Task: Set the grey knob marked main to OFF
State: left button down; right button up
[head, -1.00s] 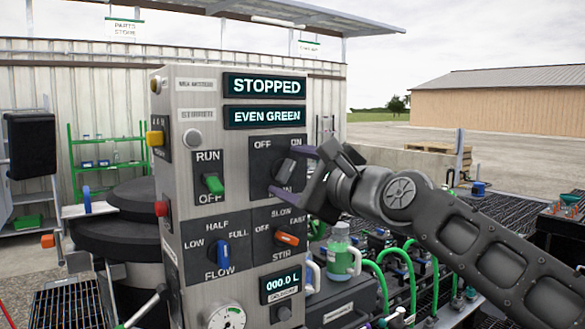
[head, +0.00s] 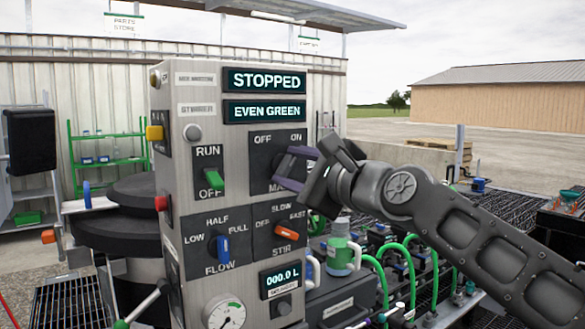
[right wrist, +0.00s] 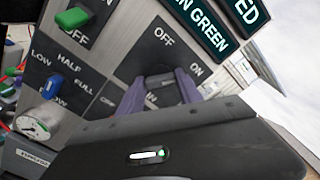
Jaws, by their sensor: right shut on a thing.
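The grey main knob (right wrist: 160,81) sits on a dark plate (head: 261,153) at the upper right of the panel front, with OFF and ON printed above it. My right gripper (head: 282,170) comes in from the right with its purple fingers at this knob. In the right wrist view the fingers (right wrist: 160,88) stand on both sides of the knob, shut on it. In the head view the fingers hide most of the knob and part of the lower label. I cannot tell exactly where its pointer aims. My left gripper is not in view.
Two displays (head: 264,81) read STOPPED and EVEN GREEN. A green RUN switch (head: 212,180), a blue FLOW knob (head: 222,248) and an orange STIR knob (head: 285,233) are close by. A green bottle (head: 341,254) and green hoses stand below my right arm.

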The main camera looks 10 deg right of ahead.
jog(key=shift+n, duration=0.5)
jog(key=n+b, duration=0.1)
jog(key=n, duration=0.1)
jog(key=shift+f+n, duration=0.15)
jog(key=shift+n, duration=0.25)
jog(key=n+b, duration=0.1)
jog(key=n, duration=0.2)
jog(key=shift+n, duration=0.3)
jog(key=n+b, duration=0.2)
jog(key=n, duration=0.2)
jog(key=shift+f, duration=0.1)
jog(key=shift+n+b, duration=0.3)
jog(key=shift+n, duration=1)
jog(key=o, duration=1.4)
